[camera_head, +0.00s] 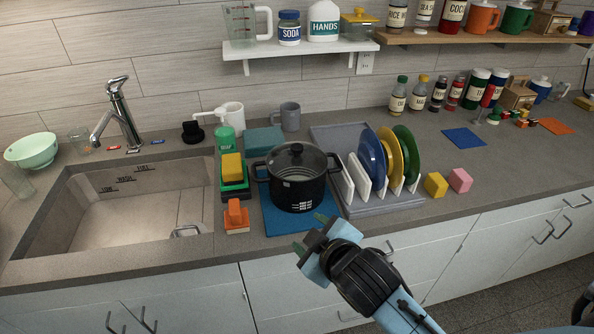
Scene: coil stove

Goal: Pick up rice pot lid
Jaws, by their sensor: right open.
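A black pot (298,194) stands on a blue mat (272,218) on the counter, between the sink and the dish rack. Its clear glass lid (296,160) with a dark rim and a black knob (296,149) sits on top of the pot. My right gripper (308,233) is just in front of the pot, at the counter's front edge. It is open and empty, with its green-tipped fingers apart, and clear of the lid. My left gripper is not in view.
A dish rack (382,207) with blue, yellow and green plates stands right of the pot. Sponges (232,167) and a green soap bottle (225,139) stand left of it, by the sink (130,215). A shelf (300,47) hangs above.

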